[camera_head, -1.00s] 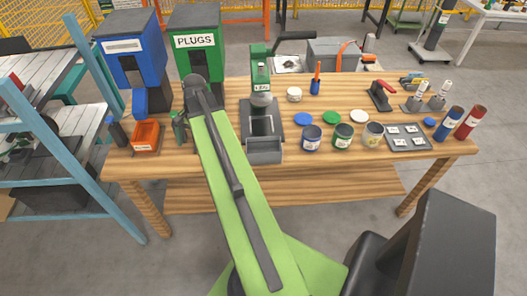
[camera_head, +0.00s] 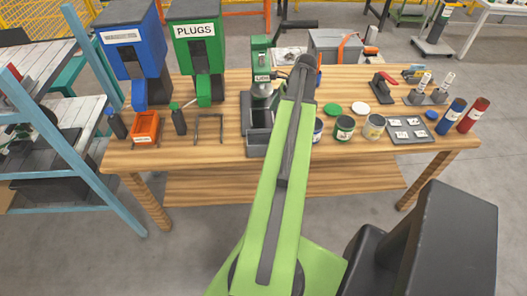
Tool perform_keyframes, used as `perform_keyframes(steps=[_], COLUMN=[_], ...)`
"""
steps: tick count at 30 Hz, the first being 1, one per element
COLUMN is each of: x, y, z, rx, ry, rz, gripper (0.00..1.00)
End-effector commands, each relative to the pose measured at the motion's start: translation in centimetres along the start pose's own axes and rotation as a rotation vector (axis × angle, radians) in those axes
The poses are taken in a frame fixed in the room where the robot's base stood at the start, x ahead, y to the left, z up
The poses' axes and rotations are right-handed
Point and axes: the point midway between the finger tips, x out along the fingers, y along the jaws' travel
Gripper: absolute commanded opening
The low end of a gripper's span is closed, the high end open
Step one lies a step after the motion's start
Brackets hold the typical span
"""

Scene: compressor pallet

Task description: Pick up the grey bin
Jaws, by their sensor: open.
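The grey bin (camera_head: 257,147) sits at the front of the wooden workbench, at the foot of the green press (camera_head: 261,75). Its left part shows; my green arm covers its right side. My arm reaches up over the bench just right of the bin, its far joint near the back of the bench. My gripper does not show; the arm hides that region, so I cannot tell its distance from the bin.
Left of the bin are a dark wire frame (camera_head: 208,128), a dark green bottle (camera_head: 179,119) and an orange bin (camera_head: 145,128). Blue (camera_head: 130,45) and green PLUGS (camera_head: 196,45) dispensers stand behind. Right are open cans (camera_head: 344,129) and a grey tray (camera_head: 408,130).

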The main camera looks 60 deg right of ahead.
Motion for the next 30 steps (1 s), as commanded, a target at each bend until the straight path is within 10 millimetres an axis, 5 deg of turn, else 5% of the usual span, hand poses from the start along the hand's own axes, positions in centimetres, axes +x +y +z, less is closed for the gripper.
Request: perform_keyframes(steps=[1,8,16,25,30], x=[2.4,7.2,7.9,12.6,12.9], y=[0.1,0.1,0.1,0.6,0.5], z=[-0.5,-0.4,-0.2,-1.1,-0.8], rx=[-0.002,-0.002,0.000,-0.001,0.000], ry=[0.000,0.000,0.000,0.000,0.000], rz=[0.000,0.001,0.000,0.000,-0.001], gripper=[1.00,1.00,1.00,1.00,1.00])
